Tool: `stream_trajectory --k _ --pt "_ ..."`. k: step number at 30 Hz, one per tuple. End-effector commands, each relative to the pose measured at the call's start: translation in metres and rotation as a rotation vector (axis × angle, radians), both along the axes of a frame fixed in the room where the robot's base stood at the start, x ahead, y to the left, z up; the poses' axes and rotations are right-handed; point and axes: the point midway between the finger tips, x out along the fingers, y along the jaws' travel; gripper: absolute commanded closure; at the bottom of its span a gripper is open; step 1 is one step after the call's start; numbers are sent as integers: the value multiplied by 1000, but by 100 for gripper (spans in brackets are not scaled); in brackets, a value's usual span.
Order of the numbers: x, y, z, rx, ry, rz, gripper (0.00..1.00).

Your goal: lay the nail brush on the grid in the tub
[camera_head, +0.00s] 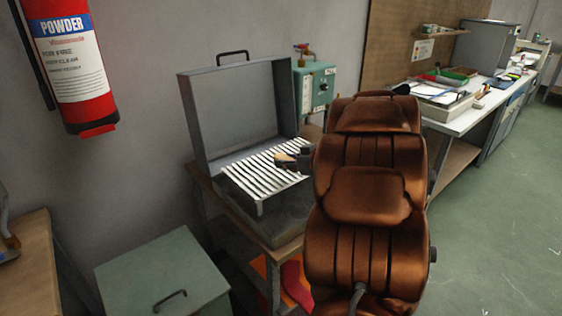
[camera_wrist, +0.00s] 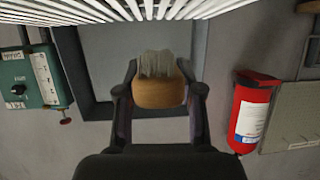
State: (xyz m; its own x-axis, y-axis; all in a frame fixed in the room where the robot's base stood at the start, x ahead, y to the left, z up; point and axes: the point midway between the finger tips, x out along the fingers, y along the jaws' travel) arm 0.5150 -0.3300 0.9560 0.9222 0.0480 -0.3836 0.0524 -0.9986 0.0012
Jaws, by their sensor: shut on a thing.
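The nail brush (camera_wrist: 159,94) has a wooden body and pale grey bristles. My gripper (camera_wrist: 160,88) is shut on its wooden body, one finger on each side, with the bristles pointing toward the grid in the wrist view. In the head view my gripper (camera_head: 289,160) holds the brush over the right part of the white slatted grid (camera_head: 250,181). I cannot tell whether the brush touches the slats. The grid lies in the grey tub (camera_head: 263,224), whose lid (camera_head: 240,108) stands open behind it. The slats (camera_wrist: 125,9) also cross the top of the wrist view.
A teal box (camera_head: 316,88) stands behind the tub at right. A fire extinguisher (camera_head: 70,62) hangs on the wall at left. A green cabinet (camera_head: 160,268) stands front left. A cluttered white bench (camera_head: 462,118) is at right. My brown arm hides the tub's right side.

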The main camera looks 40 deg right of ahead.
Motion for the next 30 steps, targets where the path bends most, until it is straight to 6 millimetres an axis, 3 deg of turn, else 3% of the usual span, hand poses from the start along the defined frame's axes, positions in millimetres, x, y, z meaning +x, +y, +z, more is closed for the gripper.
stream_trajectory --k 1,6,10,15,20,30 --pt "-14 -14 2 1 1 -18 98" --pt "-51 -44 3 4 -1 -48 98" --pt "-73 -59 2 2 1 -65 98" --pt "-86 -66 2 1 0 -72 98" --pt "-72 -70 0 2 -1 -69 98" --pt "-4 -87 -6 2 -2 -68 98"
